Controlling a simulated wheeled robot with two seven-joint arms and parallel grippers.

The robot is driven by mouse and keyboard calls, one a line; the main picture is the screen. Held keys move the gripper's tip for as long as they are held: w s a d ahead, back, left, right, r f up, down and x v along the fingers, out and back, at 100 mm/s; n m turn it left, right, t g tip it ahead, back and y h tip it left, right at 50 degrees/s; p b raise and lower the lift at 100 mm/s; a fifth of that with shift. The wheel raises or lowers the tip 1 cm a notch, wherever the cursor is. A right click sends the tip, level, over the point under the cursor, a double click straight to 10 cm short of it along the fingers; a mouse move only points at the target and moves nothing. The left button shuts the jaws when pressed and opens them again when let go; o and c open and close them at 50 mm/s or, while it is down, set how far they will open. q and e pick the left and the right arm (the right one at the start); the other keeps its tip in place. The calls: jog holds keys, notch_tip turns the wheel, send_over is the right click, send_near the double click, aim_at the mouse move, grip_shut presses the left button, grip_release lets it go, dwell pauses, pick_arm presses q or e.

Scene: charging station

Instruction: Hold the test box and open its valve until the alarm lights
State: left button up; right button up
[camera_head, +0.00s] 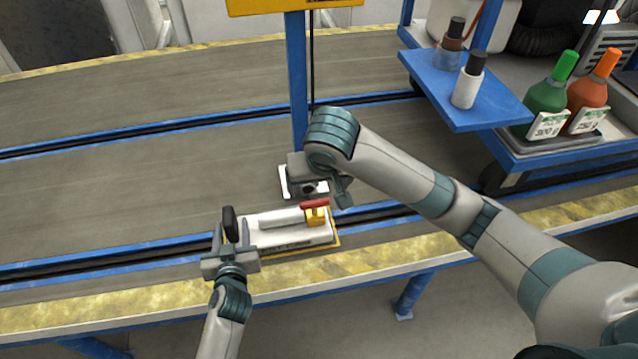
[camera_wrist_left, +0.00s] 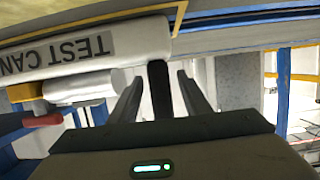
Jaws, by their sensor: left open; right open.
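The test box (camera_head: 288,238) is a white body with a grey cylinder on top, lying on the conveyor's near side. Its black upright handle (camera_head: 229,222) is at its left end. The box's valve has a yellow block (camera_head: 316,217) and a red lever (camera_head: 314,204) at the right end. In the left wrist view, the box (camera_wrist_left: 125,45) shows a "TEST CAN" label. My left gripper (camera_head: 232,235) is open, its fingers on either side of the handle (camera_wrist_left: 158,88), with gaps visible. My right gripper (camera_head: 324,193) is open just above and behind the red lever; contact cannot be told.
A blue post (camera_head: 298,80) with a yellow box (camera_head: 290,6) on top stands behind the test box. At the right, a blue cart (camera_head: 555,152) holds a green bottle (camera_head: 547,98) and an orange bottle (camera_head: 590,95). The conveyor (camera_head: 120,200) is clear at the left.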

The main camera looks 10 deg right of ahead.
pick_arm(q)
jog(key=v, duration=1)
jog(key=shift+s, duration=0.35)
jog(key=shift+r, duration=0.1)
